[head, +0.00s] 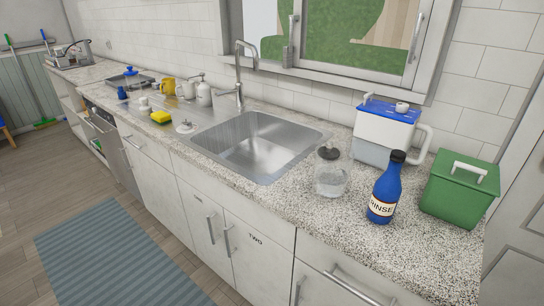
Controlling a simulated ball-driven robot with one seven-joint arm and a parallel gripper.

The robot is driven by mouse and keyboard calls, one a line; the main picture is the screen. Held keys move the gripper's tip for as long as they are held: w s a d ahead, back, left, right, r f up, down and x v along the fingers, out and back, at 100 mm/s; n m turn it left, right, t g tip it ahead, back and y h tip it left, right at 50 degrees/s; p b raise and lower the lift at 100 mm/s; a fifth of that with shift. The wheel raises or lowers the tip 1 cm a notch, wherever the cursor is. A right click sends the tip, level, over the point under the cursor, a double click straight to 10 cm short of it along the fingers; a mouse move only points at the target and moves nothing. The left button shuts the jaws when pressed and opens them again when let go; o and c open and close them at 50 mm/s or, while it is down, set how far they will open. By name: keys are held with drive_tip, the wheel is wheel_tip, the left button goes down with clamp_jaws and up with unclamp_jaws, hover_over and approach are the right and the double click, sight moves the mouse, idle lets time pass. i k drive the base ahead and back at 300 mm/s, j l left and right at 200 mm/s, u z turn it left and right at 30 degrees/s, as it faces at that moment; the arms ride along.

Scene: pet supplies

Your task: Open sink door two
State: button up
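Sink door two (262,262) is a pale grey cabinet door under the sink with "TWO" printed near its top. It looks shut and flush with the front. Its vertical metal bar handle (228,240) is on its left side. The neighbouring sink door (190,222) to the left also looks shut, with its handle (210,229) on its right side, close to the handle of door two. The lower part of door two is cut off by the bottom of the picture. My gripper is not in view.
The steel sink (255,145) is set in a speckled counter (310,215). A blue rinse bottle (385,190), glass jar (331,178) and green box (458,188) stand on the right. Another horizontal handle (352,288) sticks out right of door two. A blue mat (110,260) lies on the floor.

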sight(263, 269)
drive_tip(key=i+j+u, duration=0.3)
drive_tip(key=i, duration=0.2)
drive_tip(key=i+j+u, duration=0.1)
drive_tip(key=i+u, duration=0.2)
drive_tip(key=i, duration=0.15)
